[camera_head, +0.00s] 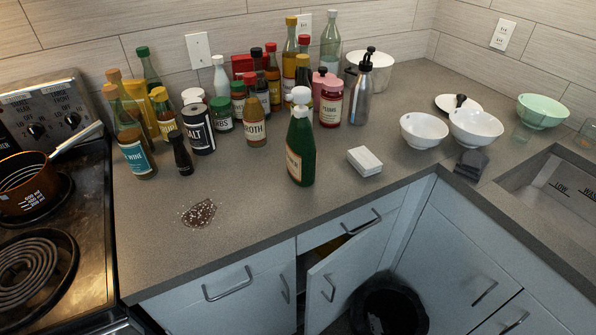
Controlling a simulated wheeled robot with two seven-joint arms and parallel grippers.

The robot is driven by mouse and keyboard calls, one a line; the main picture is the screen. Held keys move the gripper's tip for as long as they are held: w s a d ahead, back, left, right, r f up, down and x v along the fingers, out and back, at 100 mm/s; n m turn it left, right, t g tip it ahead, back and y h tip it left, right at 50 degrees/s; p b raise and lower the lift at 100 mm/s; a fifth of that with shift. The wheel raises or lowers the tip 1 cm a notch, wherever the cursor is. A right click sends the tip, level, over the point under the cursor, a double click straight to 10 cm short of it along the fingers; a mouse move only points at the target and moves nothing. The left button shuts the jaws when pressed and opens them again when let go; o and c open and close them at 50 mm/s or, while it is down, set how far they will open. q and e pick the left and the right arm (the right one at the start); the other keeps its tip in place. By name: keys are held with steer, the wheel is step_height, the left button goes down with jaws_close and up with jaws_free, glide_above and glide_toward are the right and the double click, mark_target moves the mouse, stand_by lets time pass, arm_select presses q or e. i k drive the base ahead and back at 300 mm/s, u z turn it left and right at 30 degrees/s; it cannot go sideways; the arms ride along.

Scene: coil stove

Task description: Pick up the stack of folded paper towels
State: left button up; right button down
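The stack of folded paper towels (365,161) is a small white block lying flat on the grey counter. It sits near the counter's front edge, to the right of a green bottle with a white cap (301,146) and apart from it. Nothing covers the stack. Neither of my grippers shows in the head view.
Several bottles, jars and cans crowd the back of the counter. White bowls (424,130), a green bowl (542,111) and a dark item (471,163) are to the right, near the sink (560,205). A brown spill (199,213) lies front left. A cabinet door (346,282) stands ajar above a black bin (390,308).

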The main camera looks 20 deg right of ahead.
mark_target(364, 162)
steer(key=k, duration=0.5)
steer(key=z, duration=1)
steer(key=i, duration=0.65)
steer(key=u, duration=1.1)
